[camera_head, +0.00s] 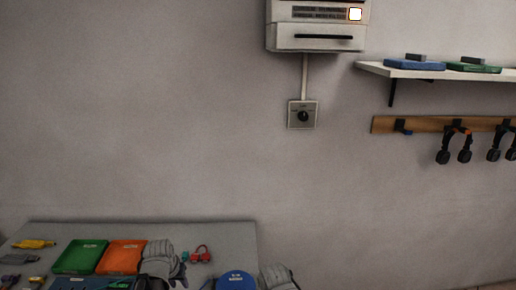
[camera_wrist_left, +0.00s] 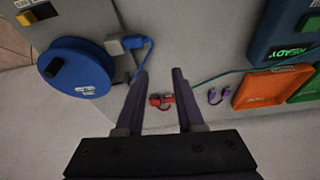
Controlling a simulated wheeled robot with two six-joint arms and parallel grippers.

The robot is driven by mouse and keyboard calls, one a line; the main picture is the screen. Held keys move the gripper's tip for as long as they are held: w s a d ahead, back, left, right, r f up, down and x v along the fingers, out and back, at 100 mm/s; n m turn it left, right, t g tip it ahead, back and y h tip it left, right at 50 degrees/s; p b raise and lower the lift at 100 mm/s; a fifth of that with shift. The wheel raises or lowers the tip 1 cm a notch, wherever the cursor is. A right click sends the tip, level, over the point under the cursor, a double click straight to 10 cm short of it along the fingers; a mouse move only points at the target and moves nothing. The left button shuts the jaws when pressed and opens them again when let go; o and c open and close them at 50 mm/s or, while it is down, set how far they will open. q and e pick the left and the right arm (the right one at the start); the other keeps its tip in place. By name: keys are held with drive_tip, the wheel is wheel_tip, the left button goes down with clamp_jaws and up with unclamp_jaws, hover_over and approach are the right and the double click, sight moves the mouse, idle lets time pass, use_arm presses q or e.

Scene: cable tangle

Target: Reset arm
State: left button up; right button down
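My left gripper (camera_wrist_left: 160,74) is open in the left wrist view, its two dark fingers spread with nothing between the tips. A small red connector (camera_wrist_left: 161,101) shows on the table beyond the gap between the fingers; I see no contact. The head view also shows the red connector (camera_head: 201,254) near the table's back edge. Grey jointed shapes stand at the bottom of the head view, on both sides of the blue reel (camera_head: 237,281); the fingers cannot be made out there. My right gripper is not clearly seen.
The grey table (camera_head: 215,235) carries a green tray (camera_head: 80,257) and an orange tray (camera_head: 124,256). The left wrist view shows a purple cable piece (camera_wrist_left: 218,96) and a dark box marked READY (camera_wrist_left: 283,35). A wall switch (camera_head: 302,115), a shelf (camera_head: 440,72) and a hook rail (camera_head: 425,124) are behind.

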use_arm(q)
drive_tip(key=s+d+m+g, duration=0.1)
drive_tip(key=s+d+g, duration=0.1)
drive_tip(key=s+d, duration=0.5)
drive_tip(key=s+d+f+m+g+y, duration=0.1)
drive_tip(key=s+d+m+g, duration=0.1)
drive_tip(key=s+d, duration=0.5)
drive_tip(key=d, duration=0.5)
drive_tip(key=shift+s+m, duration=0.3)
drive_tip(key=shift+s, duration=0.1)
drive_tip(key=shift+c, duration=0.3)
drive_tip(key=shift+d, duration=0.1)
